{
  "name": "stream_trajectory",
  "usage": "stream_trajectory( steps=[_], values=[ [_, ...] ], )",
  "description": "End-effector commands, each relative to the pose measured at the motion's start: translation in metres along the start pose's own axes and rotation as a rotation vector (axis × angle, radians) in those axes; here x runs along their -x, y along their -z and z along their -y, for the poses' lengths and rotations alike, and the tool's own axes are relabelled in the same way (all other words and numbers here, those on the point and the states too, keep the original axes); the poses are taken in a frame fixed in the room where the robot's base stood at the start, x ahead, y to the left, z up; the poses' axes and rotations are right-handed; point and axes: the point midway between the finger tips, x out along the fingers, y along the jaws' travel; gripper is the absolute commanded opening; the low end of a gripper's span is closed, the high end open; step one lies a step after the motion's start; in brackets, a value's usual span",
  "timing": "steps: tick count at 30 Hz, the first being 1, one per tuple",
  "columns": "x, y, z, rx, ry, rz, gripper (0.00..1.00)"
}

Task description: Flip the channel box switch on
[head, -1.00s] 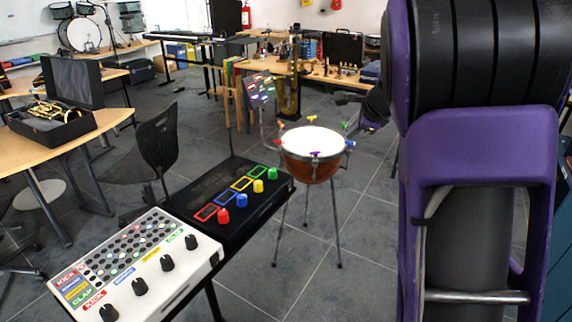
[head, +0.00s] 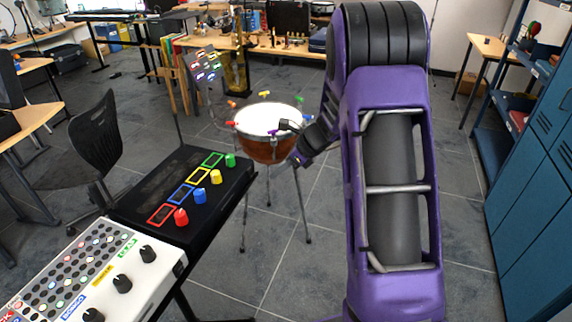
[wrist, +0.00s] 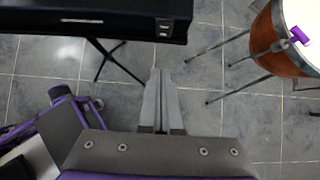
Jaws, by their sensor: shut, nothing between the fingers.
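The channel box is a black box (head: 150,195) with red, blue, yellow and green knobs and matching coloured frames on top, at the left in the head view. Its dark side face (wrist: 50,22) fills the top left of the wrist view. A small dark switch-like part (wrist: 163,27) is on that face near its right end; its position is too small to tell. My gripper (wrist: 159,72) is shut and empty, its tips just below that part in the wrist picture. I see no contact. In the head view the fingers are hard to make out.
A white panel with knobs and lit buttons (head: 95,270) adjoins the box at the front left. A kettle drum (head: 268,148) on thin legs stands behind my wrist, and close right in the wrist view. A chair (head: 95,140) stands left. Blue lockers (head: 530,190) line the right; floor between is clear.

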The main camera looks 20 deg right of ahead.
Motion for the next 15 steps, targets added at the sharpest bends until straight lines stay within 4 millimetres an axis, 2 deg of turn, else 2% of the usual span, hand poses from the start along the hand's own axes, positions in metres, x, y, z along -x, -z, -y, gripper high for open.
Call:
stream_trajectory(
  steps=[1,4,6,9,15],
  values=[
    [-0.014,0.001,-0.001,0.000,-0.003,0.000,0.00],
    [-0.033,0.001,-0.001,0.000,-0.003,-0.001,0.00],
    [-0.039,-0.011,0.000,0.004,0.000,0.001,0.00],
    [-0.047,-0.020,0.000,0.003,0.001,0.000,0.00],
    [-0.055,-0.028,0.000,0.001,0.002,-0.001,0.00]
  ],
)
